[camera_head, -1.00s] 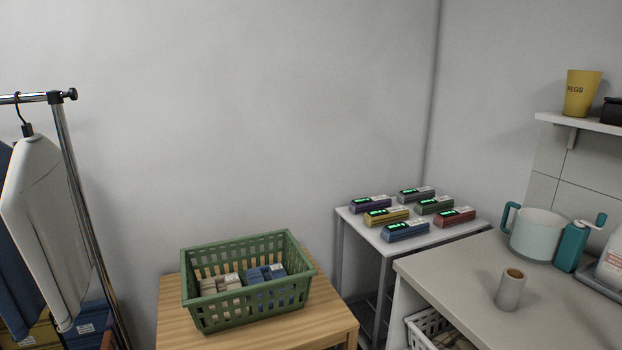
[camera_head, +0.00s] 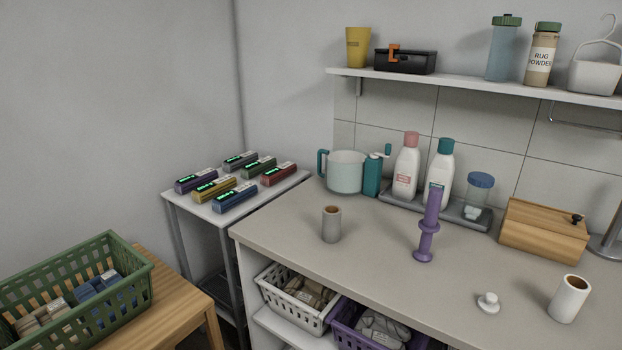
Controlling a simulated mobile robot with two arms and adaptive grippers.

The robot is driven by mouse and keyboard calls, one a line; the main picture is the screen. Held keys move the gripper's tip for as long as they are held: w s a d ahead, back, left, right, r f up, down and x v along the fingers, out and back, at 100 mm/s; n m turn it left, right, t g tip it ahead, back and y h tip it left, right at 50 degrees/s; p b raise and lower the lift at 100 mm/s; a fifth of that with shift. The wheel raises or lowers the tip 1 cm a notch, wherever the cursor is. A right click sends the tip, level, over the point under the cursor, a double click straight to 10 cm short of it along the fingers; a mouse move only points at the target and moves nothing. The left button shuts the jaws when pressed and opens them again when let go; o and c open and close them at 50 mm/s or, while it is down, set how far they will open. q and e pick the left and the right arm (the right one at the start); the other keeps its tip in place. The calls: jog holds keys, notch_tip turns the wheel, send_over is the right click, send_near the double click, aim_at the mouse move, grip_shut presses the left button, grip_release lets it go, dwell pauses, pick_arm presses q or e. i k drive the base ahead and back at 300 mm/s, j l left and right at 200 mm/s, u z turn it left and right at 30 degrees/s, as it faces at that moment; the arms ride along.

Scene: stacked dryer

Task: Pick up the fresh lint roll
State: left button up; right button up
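Two upright rolls with brown cores stand on the grey counter (camera_head: 400,285). A white roll (camera_head: 568,300) is near the right front edge and looks clean, like a fresh lint roll. A grey roll (camera_head: 331,226) is at the counter's left end and looks darker. A purple handle-like piece (camera_head: 429,228) stands upright between them. A small white knobbed piece (camera_head: 488,302) lies left of the white roll. Neither of my grippers shows in the head view.
A tray (camera_head: 470,222) with bottles and a jar stands at the counter's back, beside a wooden box (camera_head: 543,232). A jug (camera_head: 346,172) is at back left. Baskets sit below the counter. A wall shelf (camera_head: 480,86) hangs above. The counter's front middle is clear.

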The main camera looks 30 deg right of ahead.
aim_at(573, 290)
jog(key=z, duration=1.75)
